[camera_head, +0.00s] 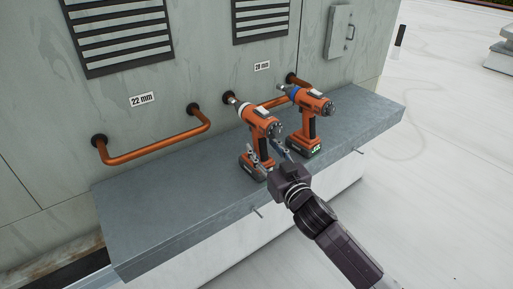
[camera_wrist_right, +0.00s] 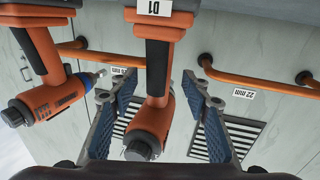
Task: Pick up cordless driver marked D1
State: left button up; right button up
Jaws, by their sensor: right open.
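The cordless driver marked D1 (camera_wrist_right: 156,70) is orange and dark grey, with its label on the battery base. In the head view it is the left driver (camera_head: 262,122), standing upright on the grey ledge (camera_head: 180,212). My right gripper (camera_head: 267,152) is open, with one finger on each side of the driver's handle. In the right wrist view, which shows the scene upside down, the handle lies between the blue-padded fingers (camera_wrist_right: 160,92). I cannot tell if either finger touches it. My left gripper is not in view.
A second orange driver with a blue collar (camera_head: 308,115) stands just right of D1. Orange pipes (camera_head: 155,152) run along the wall behind, near a "22 mm" label (camera_head: 142,99). Thin pins (camera_head: 257,212) stick out of the ledge front. The ledge's left part is clear.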

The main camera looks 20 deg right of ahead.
aim_at(263, 144)
jog(key=shift+w+a, duration=0.2)
jog(key=shift+w, duration=1.6)
jog(key=shift+c, duration=0.5)
grip_shut()
jog(key=shift+r+p, duration=0.25)
jog(key=shift+p, duration=0.05)
